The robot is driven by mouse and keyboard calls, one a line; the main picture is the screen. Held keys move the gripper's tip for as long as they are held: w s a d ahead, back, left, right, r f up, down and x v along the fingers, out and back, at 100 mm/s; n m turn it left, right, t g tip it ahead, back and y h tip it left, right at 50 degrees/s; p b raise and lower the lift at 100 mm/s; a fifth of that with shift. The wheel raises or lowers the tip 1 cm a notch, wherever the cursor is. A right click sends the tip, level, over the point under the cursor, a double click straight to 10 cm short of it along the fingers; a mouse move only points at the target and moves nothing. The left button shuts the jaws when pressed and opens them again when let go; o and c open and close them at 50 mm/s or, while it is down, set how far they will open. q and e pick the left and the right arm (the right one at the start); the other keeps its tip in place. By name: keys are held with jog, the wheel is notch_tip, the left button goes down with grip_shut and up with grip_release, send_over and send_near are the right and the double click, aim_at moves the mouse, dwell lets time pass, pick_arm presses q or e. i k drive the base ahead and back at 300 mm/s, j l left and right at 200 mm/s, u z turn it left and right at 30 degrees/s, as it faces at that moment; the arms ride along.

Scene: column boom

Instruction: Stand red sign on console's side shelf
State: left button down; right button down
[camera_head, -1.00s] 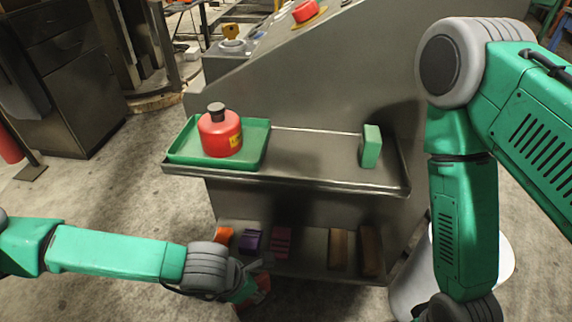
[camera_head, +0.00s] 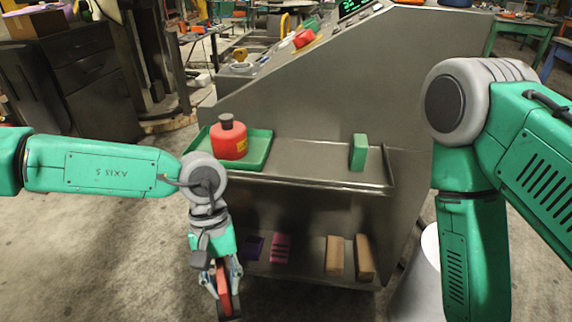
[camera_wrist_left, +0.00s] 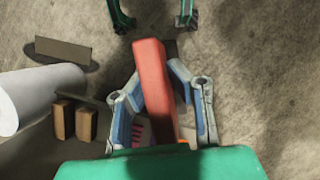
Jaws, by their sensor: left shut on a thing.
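My left gripper (camera_head: 222,274) points down in front of the console's lower left corner, shut on the red sign (camera_head: 224,290). The sign hangs below the side shelf (camera_head: 312,163), edge-on to the head view. In the left wrist view the red sign (camera_wrist_left: 150,70) is a long bar between the blue-padded fingers of the left gripper (camera_wrist_left: 155,100). The side shelf on the console (camera_head: 350,60) carries a green tray at its left and a green block at its right, with bare metal between them. My right gripper is out of view; only its arm shows.
A red bottle (camera_head: 229,141) with a dark cap stands in the green tray (camera_head: 259,152). The green block (camera_head: 358,152) stands upright. The lower shelf (camera_head: 305,262) holds purple, pink and tan blocks. A white cylinder (camera_head: 420,278) stands at the right, partly behind my right arm.

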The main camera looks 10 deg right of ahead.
aim_at(305, 160)
jog(key=z, duration=1.2)
jog(key=j+z, duration=0.35)
jog(key=k+j+z, duration=0.3)
jog(key=j, duration=0.15)
jog(key=j+z, duration=0.35)
jog(key=k+j, duration=0.25)
jog(key=j, duration=0.1)
